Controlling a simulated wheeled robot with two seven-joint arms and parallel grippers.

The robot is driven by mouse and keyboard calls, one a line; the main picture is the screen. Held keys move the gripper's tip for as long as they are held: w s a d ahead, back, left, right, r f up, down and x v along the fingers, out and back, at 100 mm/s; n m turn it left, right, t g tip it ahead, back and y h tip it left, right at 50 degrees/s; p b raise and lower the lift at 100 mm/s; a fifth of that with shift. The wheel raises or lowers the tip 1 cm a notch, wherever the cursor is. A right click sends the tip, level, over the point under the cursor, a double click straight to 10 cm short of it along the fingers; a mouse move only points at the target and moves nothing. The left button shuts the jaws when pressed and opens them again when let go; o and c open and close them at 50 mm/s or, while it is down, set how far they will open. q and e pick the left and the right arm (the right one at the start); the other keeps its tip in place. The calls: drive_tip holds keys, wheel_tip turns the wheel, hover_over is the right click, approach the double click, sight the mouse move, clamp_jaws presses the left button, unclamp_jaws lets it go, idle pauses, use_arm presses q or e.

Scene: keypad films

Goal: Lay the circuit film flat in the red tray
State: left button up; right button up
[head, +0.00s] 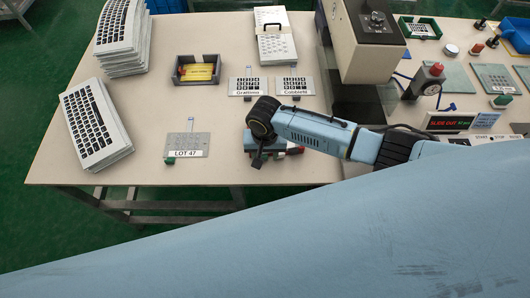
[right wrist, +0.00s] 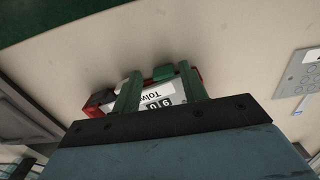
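My right gripper (head: 256,158) is low over the front middle of the table. In the right wrist view its two green fingers (right wrist: 158,92) stand apart, with nothing clearly held between them. Below them is a red-edged object (right wrist: 97,104), probably the red tray, with a white printed label; its red end also shows in the head view (head: 296,150). The gripper hides most of it. A grey film-like plate with a tail, marked LOT 47 (head: 188,143), lies flat left of the gripper. I cannot tell which sheet is the circuit film. My left gripper is out of view.
Key-printed plates marked Grattons (head: 247,86) and Cobbiels (head: 294,86) lie behind the gripper. A dark tray with a yellow card (head: 198,72) and keypad stacks (head: 94,122) are left. A tall machine (head: 365,45) stands right.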

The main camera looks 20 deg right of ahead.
wheel_tip(320, 180, up, 13)
drive_tip(key=p, duration=0.2)
drive_tip(key=shift+r, duration=0.2)
drive_tip(key=shift+s+a, duration=0.1)
idle(0.4)
